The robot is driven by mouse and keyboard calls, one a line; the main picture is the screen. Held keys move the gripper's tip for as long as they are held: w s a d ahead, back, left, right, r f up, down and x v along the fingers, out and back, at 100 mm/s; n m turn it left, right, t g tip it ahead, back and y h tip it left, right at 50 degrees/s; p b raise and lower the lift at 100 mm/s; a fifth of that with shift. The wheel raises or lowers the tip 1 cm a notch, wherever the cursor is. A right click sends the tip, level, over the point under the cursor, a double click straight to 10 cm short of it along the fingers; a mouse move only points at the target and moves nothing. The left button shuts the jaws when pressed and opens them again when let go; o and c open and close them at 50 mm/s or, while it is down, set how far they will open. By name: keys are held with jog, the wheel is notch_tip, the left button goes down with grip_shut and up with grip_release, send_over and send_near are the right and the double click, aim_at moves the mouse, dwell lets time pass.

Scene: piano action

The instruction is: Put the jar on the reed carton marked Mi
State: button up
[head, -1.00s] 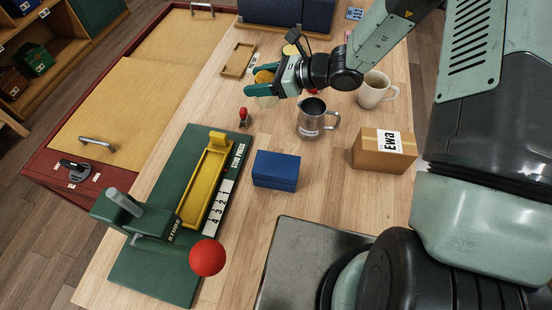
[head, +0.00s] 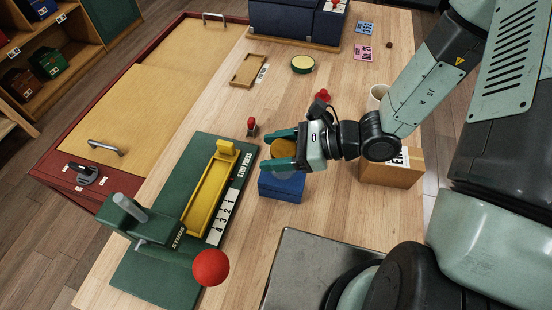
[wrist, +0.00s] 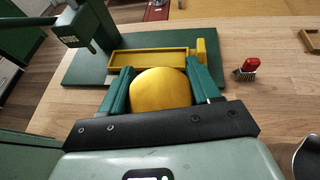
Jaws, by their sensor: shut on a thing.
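My gripper (head: 272,150) is shut on the jar (head: 284,147), which has a round yellow-gold top. The jar also shows between the green fingers in the wrist view (wrist: 160,88). In the head view it overlaps the far edge of a blue box (head: 282,187); I cannot tell the height gap or whether they touch. The cardboard carton (head: 390,174) lies to the right, its label partly hidden by my arm. I can read no Mi mark on either box. The blue box is not visible in the wrist view.
A green stand with a yellow tray (head: 208,192) and a red ball knob (head: 211,267) is at left. A yellow-topped tin (head: 302,63) is farther back.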

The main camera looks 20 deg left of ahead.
notch_tip(320, 180, down, 4)
jog(key=shift+r, duration=0.2)
jog(key=o, duration=1.5)
jog(key=shift+o, duration=0.2)
jog(key=v, duration=1.2)
